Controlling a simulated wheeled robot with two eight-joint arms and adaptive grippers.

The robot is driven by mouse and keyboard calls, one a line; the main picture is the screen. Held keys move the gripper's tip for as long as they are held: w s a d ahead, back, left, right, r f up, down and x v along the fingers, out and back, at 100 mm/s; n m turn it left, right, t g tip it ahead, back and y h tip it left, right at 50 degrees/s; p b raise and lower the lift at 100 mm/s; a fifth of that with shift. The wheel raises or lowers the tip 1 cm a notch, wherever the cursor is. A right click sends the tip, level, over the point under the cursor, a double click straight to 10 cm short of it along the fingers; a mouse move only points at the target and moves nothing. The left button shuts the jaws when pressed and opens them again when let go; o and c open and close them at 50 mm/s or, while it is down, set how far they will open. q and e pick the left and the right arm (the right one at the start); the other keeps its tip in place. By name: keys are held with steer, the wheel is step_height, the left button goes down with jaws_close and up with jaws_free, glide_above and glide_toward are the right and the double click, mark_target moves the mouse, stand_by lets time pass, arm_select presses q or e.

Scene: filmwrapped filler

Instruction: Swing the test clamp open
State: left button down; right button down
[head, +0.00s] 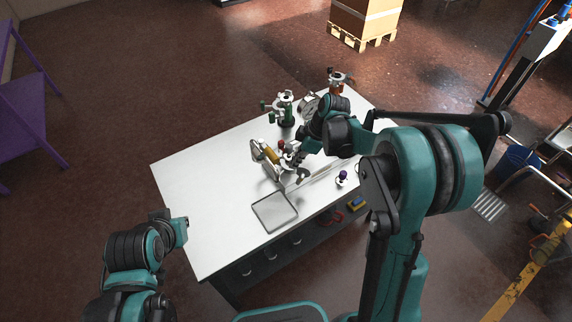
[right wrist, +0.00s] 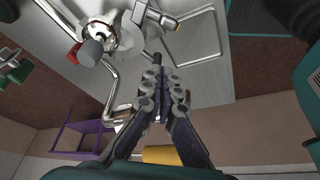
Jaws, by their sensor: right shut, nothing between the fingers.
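A metal fixture (head: 264,158) with a brass-coloured cylinder stands near the middle of the white table. Beside it is a bright metal fitting, seen in the right wrist view as a round flange (right wrist: 98,42) with a grey knob and a bent tube. A short metal lever with a brass tip (right wrist: 160,18) lies right of the flange. I cannot tell for sure which part is the test clamp. My right gripper (head: 291,159) is among these parts; its fingers (right wrist: 158,82) are together and empty. My left gripper (head: 178,226) is by the table's left edge, its jaws unclear.
A shallow grey tray (head: 274,211) lies at the table's front. A green valve-like fitting (head: 284,108) and a round gauge-like part (head: 310,106) stand behind. A purple-topped item (head: 342,178) stands to the right. The left part of the white table (head: 200,180) is clear.

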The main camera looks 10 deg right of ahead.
mark_target(291, 172)
steer(key=b+x, duration=0.2)
steer(key=x, duration=0.5)
steer(key=shift+a+f, duration=0.1)
steer(key=shift+f, duration=0.3)
steer(key=shift+a+m+t+b, duration=0.3)
steer(key=shift+a+m, duration=0.5)
steer(key=shift+a, duration=0.3)
steer(key=shift+r, duration=0.1)
